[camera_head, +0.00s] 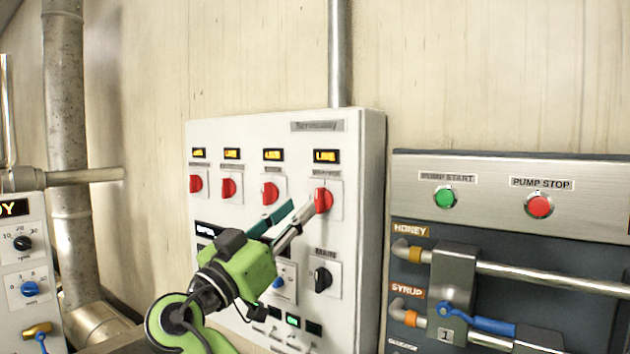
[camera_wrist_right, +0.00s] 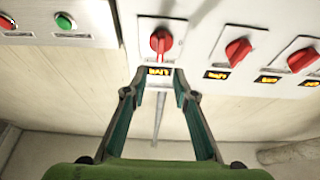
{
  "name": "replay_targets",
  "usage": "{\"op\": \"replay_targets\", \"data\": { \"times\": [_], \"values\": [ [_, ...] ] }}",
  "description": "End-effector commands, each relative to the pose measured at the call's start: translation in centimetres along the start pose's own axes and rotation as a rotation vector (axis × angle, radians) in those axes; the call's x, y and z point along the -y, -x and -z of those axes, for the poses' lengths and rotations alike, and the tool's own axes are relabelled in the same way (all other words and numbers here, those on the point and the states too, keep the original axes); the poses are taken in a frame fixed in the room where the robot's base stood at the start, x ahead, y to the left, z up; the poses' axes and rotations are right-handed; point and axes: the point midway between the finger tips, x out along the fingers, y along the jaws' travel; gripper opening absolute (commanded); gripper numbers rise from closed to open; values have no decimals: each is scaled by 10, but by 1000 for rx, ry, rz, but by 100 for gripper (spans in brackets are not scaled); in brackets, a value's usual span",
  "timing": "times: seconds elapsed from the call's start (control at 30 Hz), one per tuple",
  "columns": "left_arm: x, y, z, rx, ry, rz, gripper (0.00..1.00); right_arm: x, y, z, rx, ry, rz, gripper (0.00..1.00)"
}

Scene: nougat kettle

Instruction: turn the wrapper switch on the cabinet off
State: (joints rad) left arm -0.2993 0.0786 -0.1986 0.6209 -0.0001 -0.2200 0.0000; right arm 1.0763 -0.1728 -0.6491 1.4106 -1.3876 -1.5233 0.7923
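The white cabinet (camera_head: 250,132) carries a row of red rotary switches under small lit displays. The rightmost one, with a blurred label that seems to read wrapper, is the wrapper switch (camera_head: 323,200); the display above it (camera_head: 325,156) is lit and seems to read LIVE. My right gripper (camera_head: 301,208) is open with its fingertips close to this switch, on its left side in the head view. In the right wrist view the red knob (camera_wrist_right: 161,41) shows just beyond the gap between the open fingertips (camera_wrist_right: 159,78). I cannot tell whether they touch it. My left gripper is not in view.
Other red switches (camera_head: 270,193) sit to the left, and a black knob (camera_head: 322,279) sits below. A pump panel (camera_head: 490,185) with green and red buttons and pipes is at the right. Another panel (camera_head: 22,262) stands at far left.

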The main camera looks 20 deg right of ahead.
Motion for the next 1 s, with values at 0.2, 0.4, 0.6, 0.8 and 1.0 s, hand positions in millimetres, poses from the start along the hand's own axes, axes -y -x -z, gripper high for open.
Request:
{"op": "replay_targets", "data": {
  "times": [0.2, 0.4, 0.6, 0.8, 1.0],
  "values": [
    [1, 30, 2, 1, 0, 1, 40, -1, -47, 4, 1, 4, -2, 26],
    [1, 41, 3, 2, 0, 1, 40, 0, -69, 1, 1, 2, 0, 26],
    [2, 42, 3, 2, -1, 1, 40, 0, -74, -1, 2, 1, 0, 26],
    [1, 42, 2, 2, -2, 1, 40, 0, -74, -1, 2, 1, 0, 26],
    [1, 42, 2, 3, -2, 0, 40, 0, -74, -2, 4, 1, 0, 0]
  ]
}}
